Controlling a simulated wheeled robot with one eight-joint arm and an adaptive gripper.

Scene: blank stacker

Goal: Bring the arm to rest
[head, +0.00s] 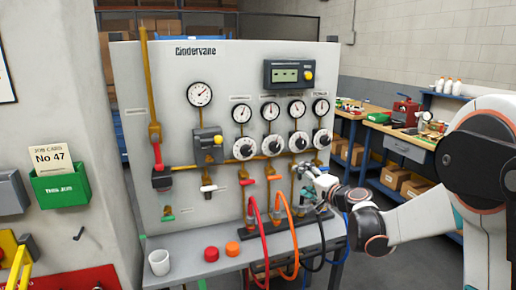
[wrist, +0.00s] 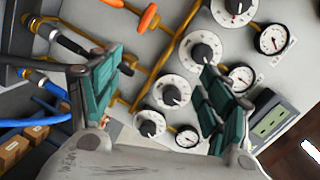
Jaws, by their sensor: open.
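My gripper (head: 318,186) is in front of the lower right part of the grey gauge panel (head: 150,90), close to the row of hose fittings. My arm reaches in from the right side of the head view. In the wrist view my gripper (wrist: 158,98) has its two teal-padded fingers spread wide, with nothing held between them. The panel's dials and knobs (wrist: 205,50) show beyond and between the fingers. In the head view my gripper hides part of the rightmost fittings, and I cannot tell whether it touches them.
A white cup (head: 159,262), a red button (head: 211,254) and an orange button (head: 232,249) are on the ledge. A workbench (head: 400,140) stands behind at right.

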